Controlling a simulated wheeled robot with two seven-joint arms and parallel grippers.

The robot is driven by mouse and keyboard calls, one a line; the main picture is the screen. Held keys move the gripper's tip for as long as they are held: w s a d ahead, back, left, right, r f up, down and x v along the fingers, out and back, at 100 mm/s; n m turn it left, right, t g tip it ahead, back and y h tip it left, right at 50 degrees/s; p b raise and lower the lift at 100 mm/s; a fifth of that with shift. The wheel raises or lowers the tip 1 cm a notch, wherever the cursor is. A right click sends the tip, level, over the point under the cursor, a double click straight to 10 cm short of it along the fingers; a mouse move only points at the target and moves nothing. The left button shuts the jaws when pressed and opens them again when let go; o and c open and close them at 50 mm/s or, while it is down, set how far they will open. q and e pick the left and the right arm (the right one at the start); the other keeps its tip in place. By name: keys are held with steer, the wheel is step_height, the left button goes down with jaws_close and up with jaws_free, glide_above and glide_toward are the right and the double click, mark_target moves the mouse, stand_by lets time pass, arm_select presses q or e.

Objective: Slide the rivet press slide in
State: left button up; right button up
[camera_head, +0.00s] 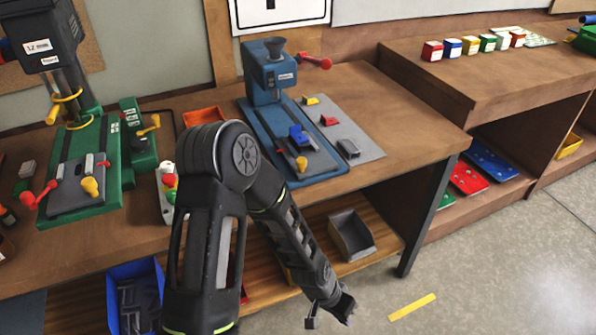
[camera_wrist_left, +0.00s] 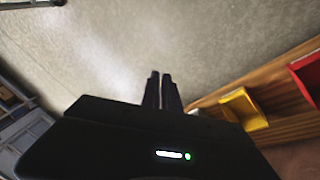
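A blue press (camera_head: 267,72) with a grey funnel and red-knobbed lever stands on the bench. A dark slide plate (camera_head: 318,160) with a blue fixture (camera_head: 302,137) lies on the front of its blue base (camera_head: 262,125), out in front of the press head. A green press (camera_head: 42,38) stands at the left, with another dark slide plate (camera_head: 62,197) at its front. The labels are too small to tell which is the rivet press. My left gripper (camera_head: 332,312) hangs low, away from both presses; in the left wrist view its fingers (camera_wrist_left: 161,92) are together and empty. My right gripper is out of view.
The wooden bench (camera_head: 400,110) holds a grey mat (camera_head: 366,150) with small coloured parts. A grey bin (camera_head: 352,235) and a blue bin (camera_head: 122,272) stand below. A bench leg (camera_head: 430,215) is right of my forearm. The floor at right is clear apart from a yellow strip (camera_head: 412,307).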

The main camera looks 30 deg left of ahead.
arm_select(q)
steer(key=w+a+r+m+b, duration=0.1)
steer(key=w+a+r, duration=0.2)
steer(key=w+a+r+m+t+b, duration=0.1)
steer(key=w+a+r, duration=0.1)
steer(key=w+a, duration=0.1)
steer(key=w+a+r+m+t+b, duration=0.1)
steer(key=w+a+r, duration=0.2)
steer(key=w, duration=0.2)
steer(key=shift+a+r+y+b, duration=0.15)
steer(key=shift+r+y+b, duration=0.2)
steer(key=shift+y, duration=0.05)
jaws_close()
steer(key=s+a+r+m+t+b, duration=0.1)
steer(key=a+r, duration=0.3)
steer(key=r, duration=0.5)
steer(key=s+a+r+m+t+y+b, duration=0.1)
steer(key=a+r+m+b, duration=0.1)
steer(key=a+r, duration=0.3)
steer(key=s+a+r+m+b, duration=0.1)
steer(key=a+r+m, duration=0.3)
steer(key=r, duration=0.8)
steer(key=shift+s+a+r+t+y+b, duration=0.2)
steer(key=shift+a+r+t+y+b, duration=0.15)
steer(key=shift+a+b, duration=0.35)
steer(key=shift+d+f, duration=0.15)
